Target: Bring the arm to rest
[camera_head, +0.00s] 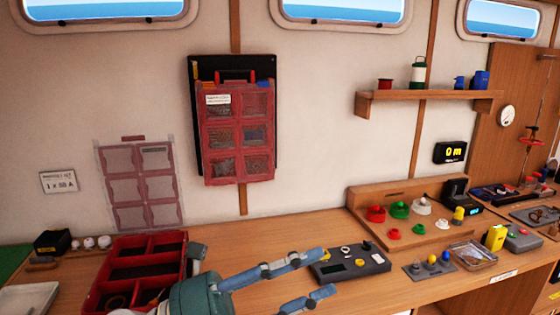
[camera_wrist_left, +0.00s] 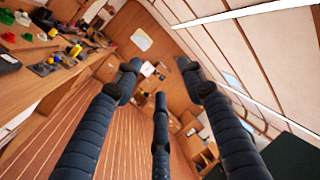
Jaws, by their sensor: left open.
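My left arm comes in from the bottom of the head view, and its gripper (camera_head: 322,275) points right over the front of the wooden bench (camera_head: 235,258). Its blue-grey fingers are spread open with nothing between them. In the left wrist view the open gripper (camera_wrist_left: 159,80) shows three dark fingers apart, with the wooden floor and far wall beyond them. In the head view the upper finger appears close to a dark grey box with knobs (camera_head: 348,263); whether they touch I cannot tell. My right gripper is not in view.
A red compartment tray (camera_head: 100,270) stands left of my arm. Colored knobs sit on a wooden board (camera_head: 362,205) at right, near a clear dish (camera_head: 473,254) and a yellow device (camera_head: 495,237). A red organizer (camera_head: 240,132) hangs on the wall. The bench behind my gripper has free room.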

